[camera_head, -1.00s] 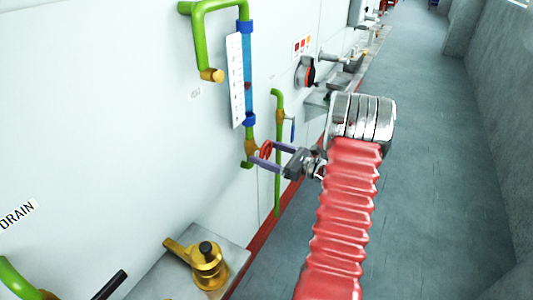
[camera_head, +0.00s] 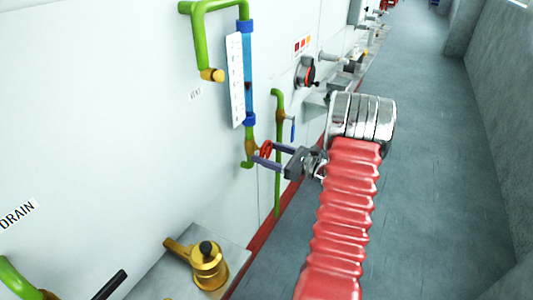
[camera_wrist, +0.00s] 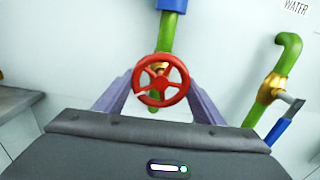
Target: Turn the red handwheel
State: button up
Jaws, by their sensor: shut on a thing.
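The red handwheel (camera_wrist: 160,80) sits on a brass valve at the foot of the blue sight-glass pipe. In the wrist view it faces me, between the two purple fingers of my gripper (camera_wrist: 160,85). In the head view the handwheel (camera_head: 266,149) shows small, with the fingers of my gripper (camera_head: 264,156) reaching to it from the right. The fingers are shut on the wheel's rim, one at each side. The fingertips are partly hidden behind the wheel's level in the wrist view.
A green pipe with a blue-handled valve (camera_wrist: 278,130) stands close to the right of the handwheel. A brass fitting (camera_head: 208,268) sits on a grey ledge at lower left. A green bent pipe (camera_head: 215,5) is above. The floor (camera_head: 430,170) to the right is clear.

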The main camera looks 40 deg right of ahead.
jog(key=o, duration=1.1)
jog(key=shift+s+d, duration=0.1)
jog(key=v, duration=1.3)
jog(key=shift+s, duration=0.35)
